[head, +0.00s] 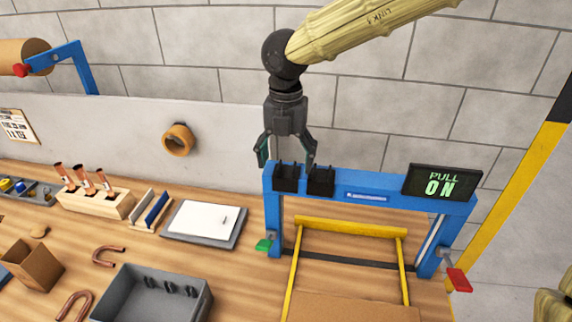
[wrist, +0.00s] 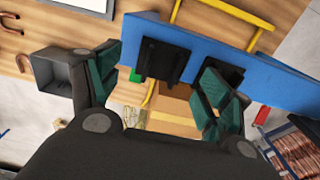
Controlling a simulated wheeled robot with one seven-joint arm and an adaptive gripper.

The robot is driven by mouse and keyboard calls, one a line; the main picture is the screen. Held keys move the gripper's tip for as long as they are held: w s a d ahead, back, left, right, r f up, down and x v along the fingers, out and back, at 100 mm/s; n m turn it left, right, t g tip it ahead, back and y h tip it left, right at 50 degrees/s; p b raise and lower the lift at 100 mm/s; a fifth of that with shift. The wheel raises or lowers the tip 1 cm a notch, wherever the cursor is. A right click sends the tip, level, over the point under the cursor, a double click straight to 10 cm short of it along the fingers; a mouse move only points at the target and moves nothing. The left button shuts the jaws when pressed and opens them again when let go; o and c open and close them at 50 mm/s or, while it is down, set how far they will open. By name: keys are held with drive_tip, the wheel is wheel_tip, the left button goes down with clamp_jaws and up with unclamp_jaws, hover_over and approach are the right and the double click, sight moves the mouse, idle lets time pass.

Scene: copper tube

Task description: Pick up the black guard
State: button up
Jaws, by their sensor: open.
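Two black guard-like pieces hang side by side on the left part of a blue crossbeam (head: 383,188): a left one (head: 286,178) and a right one (head: 320,181). My gripper (head: 287,160) points down just above the left piece, fingers spread, nothing between them. In the wrist view, the left black piece (wrist: 163,61) lies between my green-padded fingertips (wrist: 158,78), apart from both. The other black piece (wrist: 231,75) is partly hidden behind the right finger. I cannot tell exactly how high the fingertips are above the beam.
A black "PULL ON" display (head: 442,180) stands on the beam's right end, with a red lever (head: 459,280) below. A yellow frame (head: 350,226) stands under the beam. A grey bin (head: 130,305) with small black parts, a tray (head: 205,224) and copper tubes (head: 108,254) lie left.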

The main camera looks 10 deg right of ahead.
drive_tip(key=shift+s+a+f, duration=0.1)
drive_tip(key=shift+s+f, duration=0.3)
drive_tip(key=shift+s, duration=0.3)
drive_tip(key=shift+w+f, duration=0.55)
drive_tip(key=shift+w, duration=0.15)
drive_tip(key=shift+s+r, duration=0.25)
drive_tip(key=shift+s, duration=0.2)
drive_tip(key=c, duration=0.9)
drive_tip(key=shift+w, duration=0.15)
drive_tip(key=c, duration=0.6)
